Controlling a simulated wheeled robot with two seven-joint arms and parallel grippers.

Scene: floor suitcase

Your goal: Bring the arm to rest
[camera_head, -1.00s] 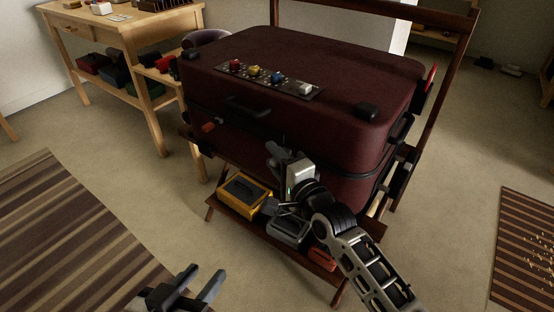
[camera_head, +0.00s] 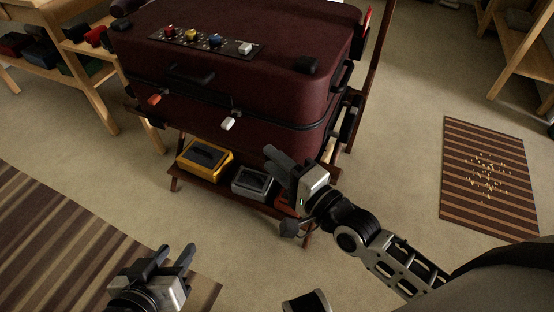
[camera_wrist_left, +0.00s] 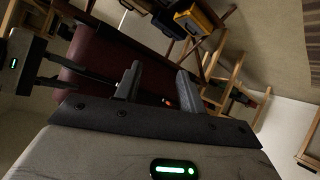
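My left gripper (camera_head: 174,257) is at the bottom of the head view, above the floor in front of the stand. Its two fingers are apart with nothing between them, as the left wrist view (camera_wrist_left: 158,82) also shows. My right gripper (camera_head: 270,160) is beside the lower front of the dark red suitcase (camera_head: 240,85), near its right end. Its fingers look apart and no object shows between them; whether it touches the suitcase cannot be told. The suitcase is shut and lies flat on a wooden stand.
The stand's lower shelf holds a yellow case (camera_head: 204,158), a grey case (camera_head: 252,183) and a red item partly hidden by my right gripper. Striped rugs lie at left (camera_head: 60,235) and right (camera_head: 488,200); the right one has scattered bits. Floor between is clear.

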